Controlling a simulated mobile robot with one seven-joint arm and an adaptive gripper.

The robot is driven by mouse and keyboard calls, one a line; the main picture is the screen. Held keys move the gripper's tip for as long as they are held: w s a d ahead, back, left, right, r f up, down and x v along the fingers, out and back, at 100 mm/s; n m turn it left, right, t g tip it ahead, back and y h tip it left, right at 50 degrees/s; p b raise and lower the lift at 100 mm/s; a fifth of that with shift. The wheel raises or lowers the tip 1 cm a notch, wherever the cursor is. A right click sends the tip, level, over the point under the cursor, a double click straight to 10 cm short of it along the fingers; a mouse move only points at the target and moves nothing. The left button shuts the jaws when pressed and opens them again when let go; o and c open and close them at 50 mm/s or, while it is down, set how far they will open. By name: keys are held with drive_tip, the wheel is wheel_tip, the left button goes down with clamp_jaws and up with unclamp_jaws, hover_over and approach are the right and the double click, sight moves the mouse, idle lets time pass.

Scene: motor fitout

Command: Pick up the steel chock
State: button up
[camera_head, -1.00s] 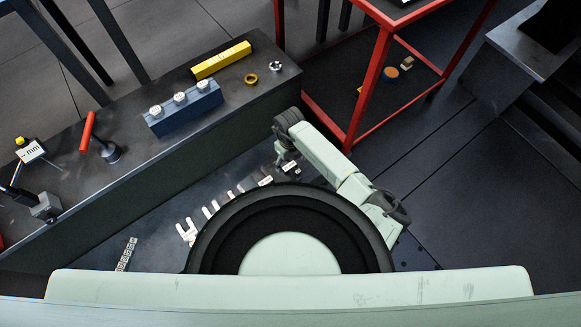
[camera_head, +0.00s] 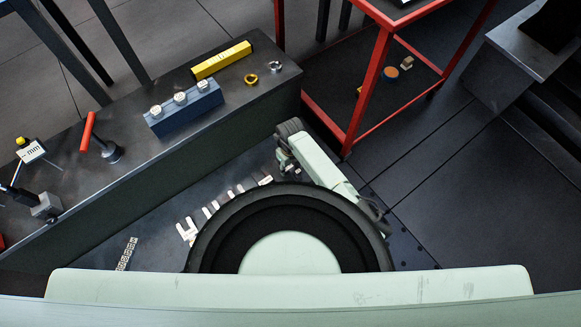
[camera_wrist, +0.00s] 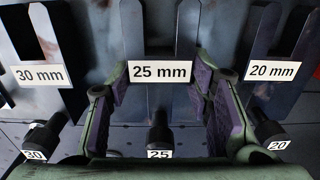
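My gripper (camera_wrist: 160,84) is open in the wrist view, its purple-padded fingers spread on either side of the 25 mm label with nothing held between them. Behind the fingers stands a slotted steel plate labelled 25 mm (camera_wrist: 159,40). A 30 mm plate (camera_wrist: 38,35) is to its left and a 20 mm plate (camera_wrist: 278,35) to its right. I cannot tell which thing is the steel chock. A small grey metal block (camera_head: 46,207) sits on the left bench in the head view.
Black pegs labelled 30 (camera_wrist: 45,137), 25 (camera_wrist: 160,135) and 20 (camera_wrist: 267,132) stand near the fingers. The dark bench (camera_head: 150,110) holds a blue block (camera_head: 185,107), a yellow bar (camera_head: 221,60) and a red-handled tool (camera_head: 88,131). A red-framed cart (camera_head: 362,90) stands close to my arm.

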clamp_jaws()
idle(0.3)
